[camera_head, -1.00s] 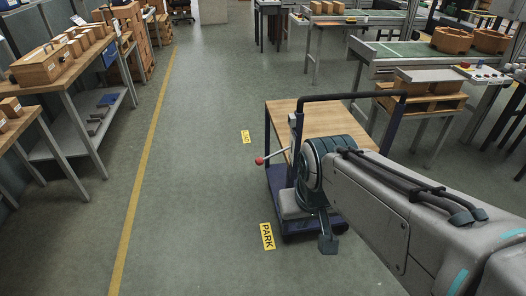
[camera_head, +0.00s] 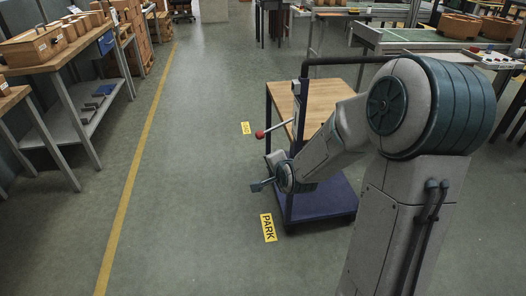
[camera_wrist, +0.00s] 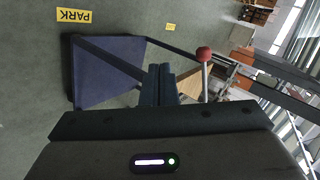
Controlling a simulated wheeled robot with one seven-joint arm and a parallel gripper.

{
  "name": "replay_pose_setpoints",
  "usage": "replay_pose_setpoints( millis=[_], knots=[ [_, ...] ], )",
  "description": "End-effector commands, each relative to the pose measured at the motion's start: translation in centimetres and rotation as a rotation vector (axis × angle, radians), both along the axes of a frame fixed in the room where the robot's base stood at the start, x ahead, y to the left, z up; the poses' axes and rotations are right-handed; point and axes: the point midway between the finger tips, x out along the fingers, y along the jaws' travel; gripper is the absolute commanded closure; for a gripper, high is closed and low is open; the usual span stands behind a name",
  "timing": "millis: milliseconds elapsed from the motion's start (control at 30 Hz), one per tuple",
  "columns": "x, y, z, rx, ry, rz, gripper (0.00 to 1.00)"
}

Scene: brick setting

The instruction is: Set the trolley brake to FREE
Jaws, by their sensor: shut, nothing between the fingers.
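The trolley has a wooden top (camera_head: 312,100), a dark blue lower deck (camera_head: 322,200) and a dark push handle (camera_head: 345,60). Its brake lever ends in a red knob (camera_head: 260,134) that sticks out to the left, beside the far yellow floor label (camera_head: 246,128), whose text is too small to read. The near label PARK (camera_head: 268,228) lies on the floor in front. My gripper (camera_head: 257,186) is shut and empty, low at the trolley's left side, below and nearer than the knob. In the wrist view the closed fingers (camera_wrist: 159,70) are left of the red knob (camera_wrist: 204,54), apart from it.
A workbench (camera_head: 50,60) with wooden boxes runs along the left, beyond a yellow floor line (camera_head: 147,135). The floor between line and trolley is clear. Tables with trays (camera_head: 400,40) stand behind the trolley.

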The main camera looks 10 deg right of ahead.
Motion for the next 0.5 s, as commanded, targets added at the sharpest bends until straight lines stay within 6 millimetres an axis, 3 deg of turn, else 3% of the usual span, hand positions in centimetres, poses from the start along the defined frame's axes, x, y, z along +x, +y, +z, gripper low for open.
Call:
replay_pose_setpoints(
  millis=[33, 200, 500],
  knots=[
    [1.2, 0.0, -3.1, 0.107, -0.036, -0.047, 1.00],
    [4.6, -0.4, -6.9, 0.523, -0.197, -0.218, 1.00],
    [7.0, -3.4, -9.0, 1.102, -0.426, -0.416, 1.00]
  ],
)
